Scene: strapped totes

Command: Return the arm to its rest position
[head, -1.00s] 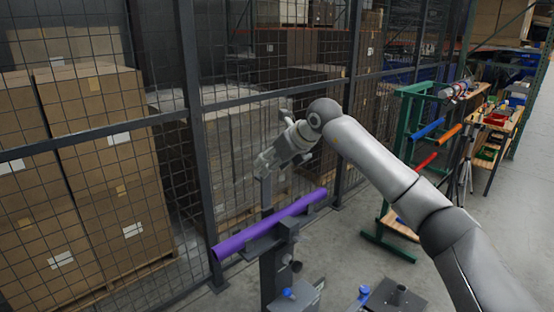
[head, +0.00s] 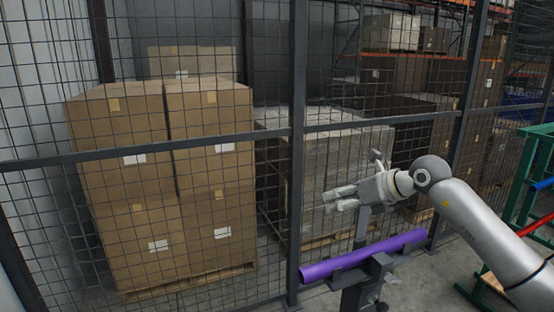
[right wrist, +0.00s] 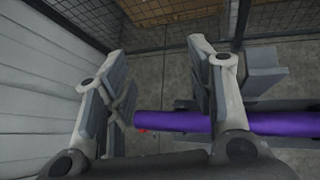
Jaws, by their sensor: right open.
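My right arm (head: 480,225) reaches in from the right in the head view. My right gripper (head: 355,180) is open and empty. It points left, in front of the wire fence and above the purple tube (head: 365,256). The tube lies across a dark stand (head: 381,268). In the right wrist view the open fingers of the right gripper (right wrist: 160,95) spread wide, and the purple tube (right wrist: 175,122) passes beyond them, partly hidden by a finger. My left gripper does not show.
A wire mesh fence (head: 296,150) runs close behind the gripper. Stacked cartons (head: 120,145) on a pallet stand behind it. A green rack (head: 525,185) with coloured tubes stands at the right edge.

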